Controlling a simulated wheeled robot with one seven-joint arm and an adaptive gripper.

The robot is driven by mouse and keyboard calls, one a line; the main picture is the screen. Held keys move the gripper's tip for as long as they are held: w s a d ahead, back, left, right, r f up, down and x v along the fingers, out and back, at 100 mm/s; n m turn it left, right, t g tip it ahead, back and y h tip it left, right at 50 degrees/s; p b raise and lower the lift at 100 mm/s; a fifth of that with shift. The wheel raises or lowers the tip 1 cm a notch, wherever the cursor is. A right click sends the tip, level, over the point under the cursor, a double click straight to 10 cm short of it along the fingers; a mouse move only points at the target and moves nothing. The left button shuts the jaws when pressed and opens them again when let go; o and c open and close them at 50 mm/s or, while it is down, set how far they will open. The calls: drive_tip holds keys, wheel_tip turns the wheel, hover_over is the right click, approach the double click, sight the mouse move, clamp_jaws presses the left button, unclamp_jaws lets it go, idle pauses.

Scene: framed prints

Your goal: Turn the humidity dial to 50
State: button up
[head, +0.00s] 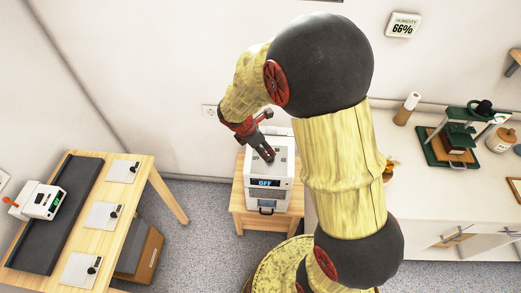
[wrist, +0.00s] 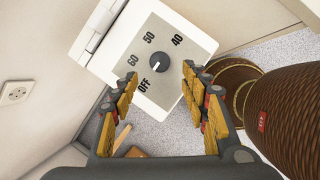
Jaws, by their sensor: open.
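The white appliance with the humidity dial (wrist: 160,62) stands on a small wooden table, and its front display (head: 266,183) reads OFF. In the wrist view the dial is a small dark round knob on a grey panel (wrist: 172,38) marked OFF, 60, 50 and 40. Its white pointer mark is too small to read surely. My gripper (wrist: 160,73) is open, with its fingertips on either side of the dial and apart from it in the picture; how far above it they are I cannot tell. In the head view my gripper (head: 266,153) hangs over the appliance top and hides the dial.
A wall humidity display (head: 403,25) reads 66%. The small wooden table (head: 240,213) holds the appliance near a wall socket (head: 209,111). A white counter (head: 420,190) with several items is at right, and a wooden workbench (head: 145,165) at left.

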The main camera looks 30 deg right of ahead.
sight(269, 155)
drive_tip(key=shift+n, duration=0.7)
drive_tip(key=b+x, duration=0.3)
drive_tip(key=x, duration=0.4)
drive_tip(key=shift+d+f, duration=0.15)
drive_tip(key=shift+f, duration=0.25)
drive_tip(key=c, duration=0.4)
drive_tip(key=c, duration=0.7)
drive_tip(key=shift+c, duration=0.3)
